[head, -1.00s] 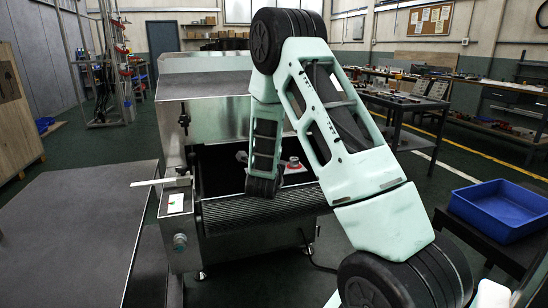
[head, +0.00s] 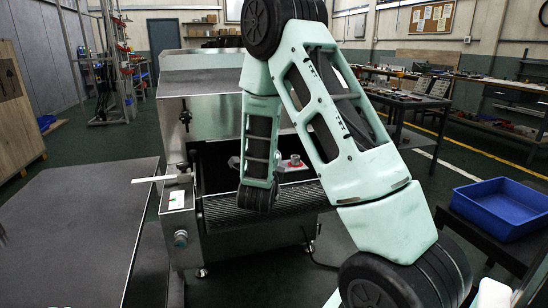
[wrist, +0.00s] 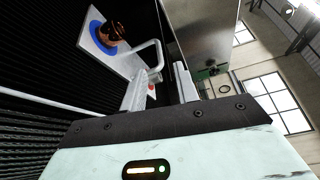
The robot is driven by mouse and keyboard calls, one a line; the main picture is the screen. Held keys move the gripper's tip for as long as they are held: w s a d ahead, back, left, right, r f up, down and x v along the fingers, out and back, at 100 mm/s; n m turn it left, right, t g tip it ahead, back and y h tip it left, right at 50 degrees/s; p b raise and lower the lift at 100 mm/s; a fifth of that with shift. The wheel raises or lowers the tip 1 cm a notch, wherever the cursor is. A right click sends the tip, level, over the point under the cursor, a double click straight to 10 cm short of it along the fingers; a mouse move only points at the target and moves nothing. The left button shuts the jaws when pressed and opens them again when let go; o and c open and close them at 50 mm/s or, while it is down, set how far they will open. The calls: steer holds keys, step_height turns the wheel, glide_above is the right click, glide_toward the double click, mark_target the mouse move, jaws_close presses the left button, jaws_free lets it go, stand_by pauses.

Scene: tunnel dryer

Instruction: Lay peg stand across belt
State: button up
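In the wrist view a white plate (wrist: 92,45) bears a blue disc (wrist: 98,42) with a copper-brown piece on it. A bent white bar (wrist: 157,50) stands beside the plate; I take plate and bar for the peg stand. My gripper (wrist: 160,87) shows two pale fingers, one near the lower end of the bar. Whether they grip it is unclear. The dark ribbed belt (wrist: 30,130) lies behind. In the head view the belt (head: 300,197) shows at the machine's mouth; my arm hides my fingers and most of what is there.
The steel dryer housing (head: 205,90) rises behind the belt. A grey table top (head: 80,225) lies at left. A blue tray (head: 503,208) sits on a dark table at right. A white flat bar (head: 152,179) sticks out left of the belt.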

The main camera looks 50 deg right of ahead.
steer(key=shift+v, duration=2.2)
